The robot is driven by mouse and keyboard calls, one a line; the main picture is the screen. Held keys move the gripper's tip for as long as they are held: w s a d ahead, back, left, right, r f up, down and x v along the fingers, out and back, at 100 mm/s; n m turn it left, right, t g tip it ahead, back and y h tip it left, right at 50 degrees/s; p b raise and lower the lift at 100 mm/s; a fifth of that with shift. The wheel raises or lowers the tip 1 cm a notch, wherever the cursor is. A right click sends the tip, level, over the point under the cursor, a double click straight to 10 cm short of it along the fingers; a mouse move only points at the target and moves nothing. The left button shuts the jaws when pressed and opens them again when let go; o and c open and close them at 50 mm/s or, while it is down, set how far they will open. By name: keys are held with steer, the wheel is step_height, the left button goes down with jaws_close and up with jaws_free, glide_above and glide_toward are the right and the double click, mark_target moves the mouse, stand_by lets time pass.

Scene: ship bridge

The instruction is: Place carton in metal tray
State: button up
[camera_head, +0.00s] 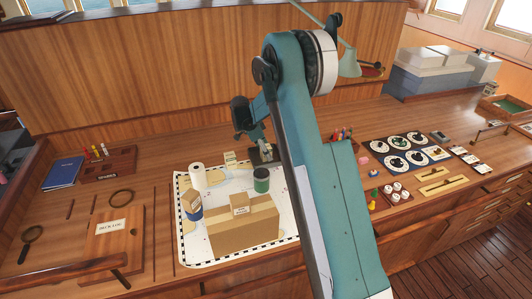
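A large brown cardboard carton (243,236) stands on the chart at the centre front. A smaller brown box (240,204) with a pale label sits on top of it. I cannot make out a metal tray; my arm hides part of the desk to the right of the carton. My gripper (262,153) seems to be the dark shape behind the carton, below my wrist. It is too small to tell whether its fingers are open.
A green can (261,181) and white roll (197,175) stand close behind the carton. A wooden board (113,240) and magnifying glass (31,236) lie left. Round dials (396,142) and small pieces fill the right side. A wooden panel (150,65) rises behind.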

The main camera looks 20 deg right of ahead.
steer(key=shift+r, duration=0.2)
steer(key=v, duration=1.2)
stand_by(0.5)
steer(key=s+a+r+n+t+y, duration=0.15)
steer(key=s+r+n, duration=0.35)
steer(key=s+r, duration=0.65)
steer(key=s+a+r+n+t+y, duration=0.15)
steer(key=s+r+n, duration=0.25)
steer(key=s+r, duration=0.75)
steer(key=s+a+f+n+t, duration=0.1)
steer(key=s+f+n, duration=0.1)
steer(key=s, duration=0.8)
steer(key=s+a+f+n+t+y, duration=0.1)
steer(key=s+f+n, duration=0.2)
steer(key=s, duration=0.7)
steer(key=s+a+f+n+t, duration=0.1)
steer(key=s+f+n+t, duration=0.1)
steer(key=s, duration=0.9)
steer(key=shift+a+f+n, duration=0.25)
steer(key=shift+f+n, duration=0.3)
steer(key=shift+n, duration=0.45)
